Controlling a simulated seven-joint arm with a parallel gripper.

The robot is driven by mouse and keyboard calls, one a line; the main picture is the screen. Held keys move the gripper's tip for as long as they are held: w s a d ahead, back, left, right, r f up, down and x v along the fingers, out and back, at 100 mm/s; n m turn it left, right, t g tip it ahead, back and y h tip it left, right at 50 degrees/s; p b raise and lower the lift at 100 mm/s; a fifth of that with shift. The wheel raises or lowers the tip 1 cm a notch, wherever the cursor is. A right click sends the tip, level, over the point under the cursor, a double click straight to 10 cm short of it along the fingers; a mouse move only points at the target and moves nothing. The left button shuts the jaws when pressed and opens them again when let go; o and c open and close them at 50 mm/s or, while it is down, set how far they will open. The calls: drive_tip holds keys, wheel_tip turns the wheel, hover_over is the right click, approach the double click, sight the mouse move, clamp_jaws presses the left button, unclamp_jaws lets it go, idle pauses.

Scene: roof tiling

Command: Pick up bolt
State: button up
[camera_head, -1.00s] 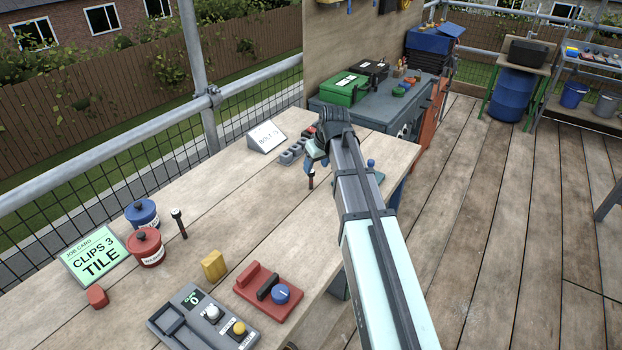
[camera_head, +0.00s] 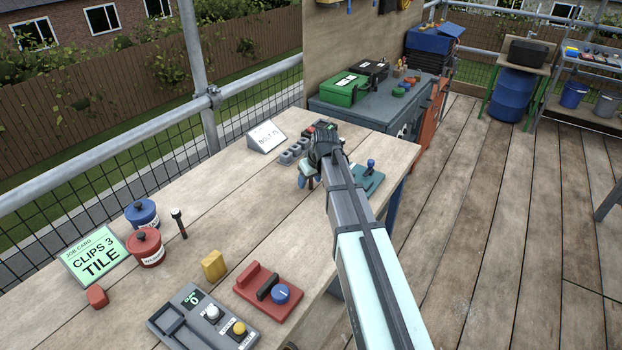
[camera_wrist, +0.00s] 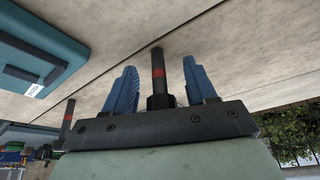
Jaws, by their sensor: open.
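My gripper (camera_head: 309,173) is low over the far part of the bench, its blue fingers pointing down. In the wrist view my gripper (camera_wrist: 160,90) is open, with a dark bolt (camera_wrist: 158,66) with a red band standing between the two fingers. The fingers appear apart from the bolt on both sides. In the head view this bolt is mostly hidden by my gripper. A dark banded bolt (camera_wrist: 67,117) also shows at the left of the wrist view.
A grey slotted block (camera_head: 290,154) and a bolt sign (camera_head: 266,136) are beyond my gripper. A teal box with a blue knob (camera_head: 368,178) is close on its right. Pots (camera_head: 145,247), a yellow block (camera_head: 214,265) and switch boxes stand nearer. The bench middle is clear.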

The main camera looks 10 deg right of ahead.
drive_tip(key=shift+w+a+f, duration=0.1)
drive_tip(key=shift+f, duration=0.25)
drive_tip(key=shift+c, duration=0.3)
clamp_jaws()
drive_tip(key=shift+r, duration=0.1)
